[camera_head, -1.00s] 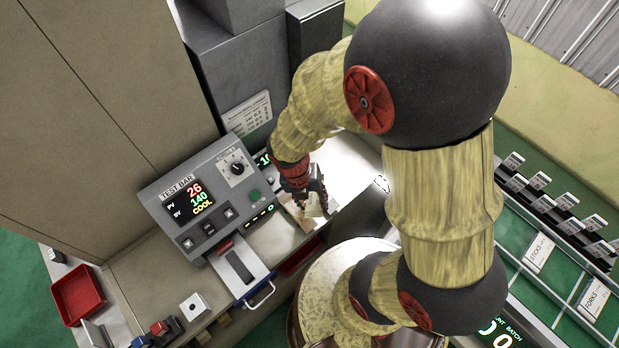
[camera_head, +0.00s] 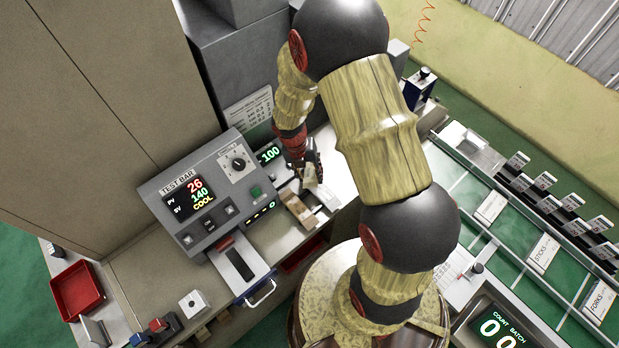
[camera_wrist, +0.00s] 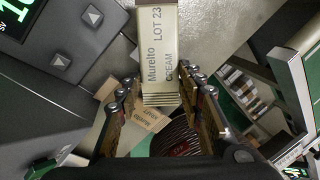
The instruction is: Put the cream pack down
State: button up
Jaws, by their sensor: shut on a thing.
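The cream pack is a pale, flat pack printed "Murelto LOT 23 CREAM" (camera_wrist: 160,50) in the wrist view. My gripper (camera_wrist: 158,92) is shut on its near end, with a finger on each side. In the head view, my gripper (camera_head: 308,165) is small and dark, over the bench right of the test bar unit. The pack (camera_head: 311,178) shows there as a small pale piece below the fingers. A brown and pale pack (camera_head: 299,209) lies on the bench just below it. I cannot tell how high the held pack is.
The test bar unit (camera_head: 205,195) with its blue-handled drawer (camera_head: 245,272) stands left of my gripper. A red tray (camera_head: 77,290) sits at far left. Green lanes with labelled cards (camera_head: 543,253) run along the right.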

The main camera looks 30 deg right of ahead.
aim_at(308, 176)
jog(key=shift+w+d+f+p, duration=0.1)
jog(key=shift+f+p, duration=0.05)
jog(key=shift+f, duration=0.65)
jog(key=shift+w+f+p, duration=0.1)
jog(key=shift+f+p, duration=0.05)
jog(key=shift+f, duration=0.65)
jog(key=shift+f, duration=0.25)
jog(key=o, duration=0.8)
jog(key=shift+o, duration=0.5)
jog(key=shift+b, duration=0.5)
